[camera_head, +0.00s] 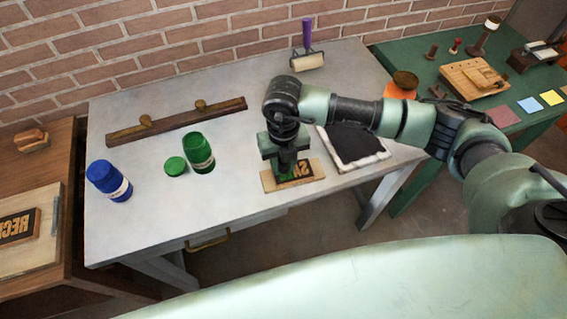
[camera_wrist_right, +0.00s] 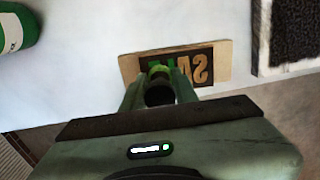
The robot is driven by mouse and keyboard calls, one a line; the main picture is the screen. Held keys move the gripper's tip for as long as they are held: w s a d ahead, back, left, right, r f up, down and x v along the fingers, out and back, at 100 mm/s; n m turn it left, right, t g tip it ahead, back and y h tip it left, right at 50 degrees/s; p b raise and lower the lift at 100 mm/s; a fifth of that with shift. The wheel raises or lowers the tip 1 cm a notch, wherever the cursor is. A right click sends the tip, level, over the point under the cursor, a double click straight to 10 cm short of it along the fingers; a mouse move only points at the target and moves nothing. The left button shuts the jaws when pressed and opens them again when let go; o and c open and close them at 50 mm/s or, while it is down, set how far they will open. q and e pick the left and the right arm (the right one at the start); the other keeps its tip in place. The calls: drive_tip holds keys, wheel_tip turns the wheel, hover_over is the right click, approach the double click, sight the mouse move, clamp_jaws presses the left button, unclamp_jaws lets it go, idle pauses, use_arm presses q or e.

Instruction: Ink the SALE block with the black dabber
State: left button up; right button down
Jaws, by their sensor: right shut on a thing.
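The SALE block (camera_head: 306,173) lies flat near the front edge of the grey table, dark face with mirrored letters on a pale wood base. It also shows in the right wrist view (camera_wrist_right: 222,66). Its right letters are tan; green shows on the letters at its left. My right gripper (camera_head: 287,166) points down over the block's left part. It is shut on a dabber (camera_wrist_right: 160,88) with a dark rounded top and a bright green part. The gripper hides the dabber's lower end, so contact with the block cannot be told. My left gripper is not in view.
A black ink slab (camera_head: 352,146) in a white frame lies right of the block. An open green jar (camera_head: 198,152), its lid (camera_head: 175,166) and a blue jar (camera_head: 108,180) stand left. A wooden rack (camera_head: 176,123) and purple-handled roller (camera_head: 307,60) are behind. The table's front-left is clear.

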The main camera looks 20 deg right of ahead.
drive_tip(key=shift+s, duration=0.1)
idle(0.4)
drive_tip(key=shift+r+p, duration=1.15)
drive_tip(key=shift+r, duration=0.85)
